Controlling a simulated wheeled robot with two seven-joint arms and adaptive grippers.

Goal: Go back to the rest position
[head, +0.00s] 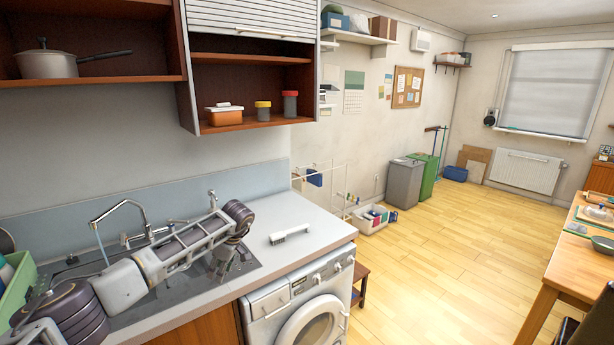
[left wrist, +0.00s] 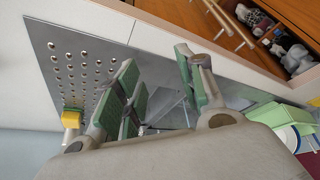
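My left arm reaches from the lower left over the sink in the head view. My left gripper (head: 226,262) points down above the right part of the sink area, partly hidden by its own wrist. In the left wrist view my left gripper (left wrist: 158,60) shows its green-padded fingers spread apart, with nothing between them. The metal drainboard with holes (left wrist: 75,65) and the sink lie below it. My right gripper is in neither view.
A green dish rack (head: 16,292) stands at the left; it also shows in the left wrist view (left wrist: 268,113). A white brush (head: 290,234) lies on the counter. A tap (head: 118,212) rises behind the sink. A washing machine (head: 300,305) stands under the counter. Open floor lies to the right.

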